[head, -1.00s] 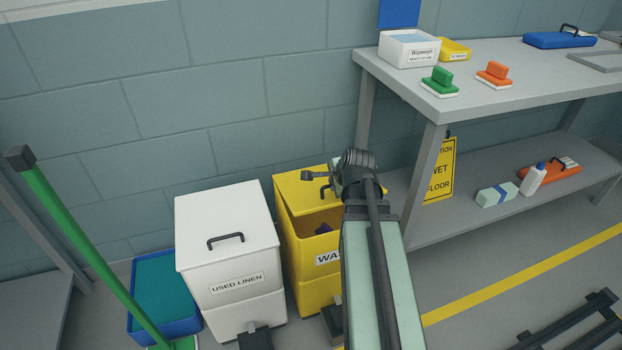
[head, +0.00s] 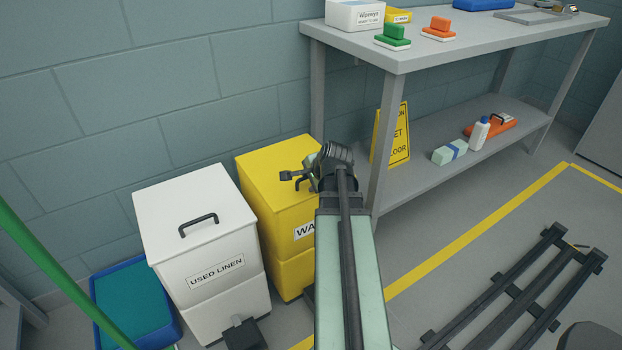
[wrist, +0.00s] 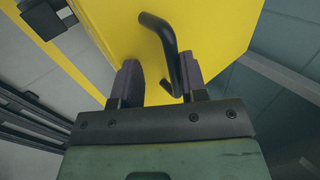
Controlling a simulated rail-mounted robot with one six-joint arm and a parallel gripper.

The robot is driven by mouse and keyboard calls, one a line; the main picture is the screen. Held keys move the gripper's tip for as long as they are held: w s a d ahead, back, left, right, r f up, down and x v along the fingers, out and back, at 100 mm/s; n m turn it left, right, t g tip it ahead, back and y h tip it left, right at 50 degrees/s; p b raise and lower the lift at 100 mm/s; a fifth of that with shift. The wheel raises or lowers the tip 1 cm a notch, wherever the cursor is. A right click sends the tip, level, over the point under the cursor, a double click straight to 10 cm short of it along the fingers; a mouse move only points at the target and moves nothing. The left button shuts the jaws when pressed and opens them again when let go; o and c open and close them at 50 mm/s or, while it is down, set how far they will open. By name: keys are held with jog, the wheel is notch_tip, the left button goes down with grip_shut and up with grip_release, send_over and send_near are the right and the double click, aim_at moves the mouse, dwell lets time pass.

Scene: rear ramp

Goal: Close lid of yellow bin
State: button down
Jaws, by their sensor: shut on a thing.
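The yellow bin (head: 283,270) stands against the wall, with a label on its front partly hidden by my arm. Its yellow lid (head: 272,160) lies down over the opening, and no gap or contents show. The lid's dark handle (wrist: 172,45) sits between my two fingers in the wrist view, where the yellow lid face (wrist: 215,25) fills the upper middle. My gripper (head: 299,180) is at the lid's front part, shut on the handle. My arm hides the bin's right front.
A white used-linen bin (head: 200,240) stands close on the left, beside a blue tub (head: 130,305) and a green pole (head: 50,270). A grey table (head: 420,50) and a yellow wet-floor sign (head: 392,135) are on the right. Floor at right holds a dark rack (head: 520,290).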

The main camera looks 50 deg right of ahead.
jog(key=shift+s+a+f, duration=0.1)
jog(key=shift+s+f, duration=0.15)
jog(key=shift+s, duration=0.05)
jog(key=c, duration=1.2)
grip_release()
jog(key=shift+o, duration=0.2)
jog(key=shift+r, duration=0.1)
jog(key=p+v, duration=0.9)
jog(key=v, duration=0.1)
jog(key=shift+r, duration=0.4)
